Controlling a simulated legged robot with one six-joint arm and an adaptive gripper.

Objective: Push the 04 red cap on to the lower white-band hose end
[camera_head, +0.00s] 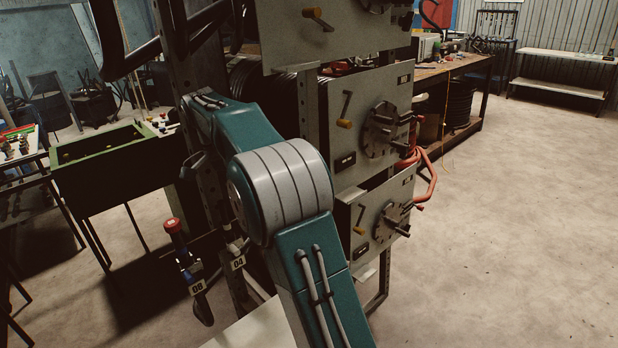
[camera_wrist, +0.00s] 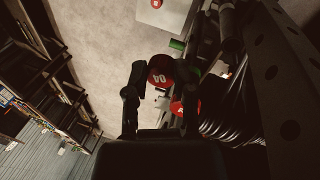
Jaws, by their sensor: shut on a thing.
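My gripper (camera_wrist: 161,84) is shut on the red cap marked 04 (camera_wrist: 160,76), held between its fingertips in the wrist view. A second red, round-faced cap (camera_wrist: 178,107) shows just below and right of it, partly behind the right finger. I cannot make out the lower white-band hose end for certain; the held cap and fingers hide part of the area ahead. In the head view, the black 04 tag (camera_head: 239,263) hangs beside my arm, and the gripper and held cap are hidden.
A hose with a red cap (camera_head: 172,225) and an 08 tag (camera_head: 198,287) stands left of the rack. Grey crank panels (camera_head: 365,125) stand right of my arm. A green bin (camera_head: 110,160) is at left. The floor (camera_head: 510,220) at right is clear.

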